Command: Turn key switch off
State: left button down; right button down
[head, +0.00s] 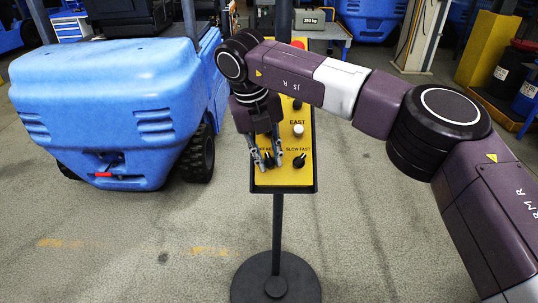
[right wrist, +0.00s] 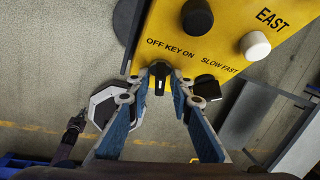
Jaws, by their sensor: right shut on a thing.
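A yellow control panel (head: 306,165) stands on a dark post. In the right wrist view, a black key switch (right wrist: 159,78) sits at its edge under the label "OFF KEY ON". My right gripper (head: 267,160) has come down over the panel's lower left. In the right wrist view, its two fingertips are closed in on either side of the key's black handle, which stands roughly upright in that picture. The fingers hide most of the key in the head view. I cannot tell its exact turn angle.
A black SLOW FAST selector (right wrist: 207,88) is close beside the right finger. A white button (head: 298,130) marked EAST and a red button (head: 299,43) are higher up. A blue vehicle (head: 110,95) stands at left. The panel's round base (head: 276,280) rests on open floor.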

jog(key=shift+a+n+t+h, duration=0.1)
jog(key=shift+n+t+h, duration=0.6)
jog(key=shift+n, duration=1)
jog(key=shift+h, duration=0.3)
jog(key=c, duration=2)
grip_release()
jog(key=shift+c, duration=0.2)
jog(key=shift+s, duration=0.1)
jog(key=v, duration=1.2)
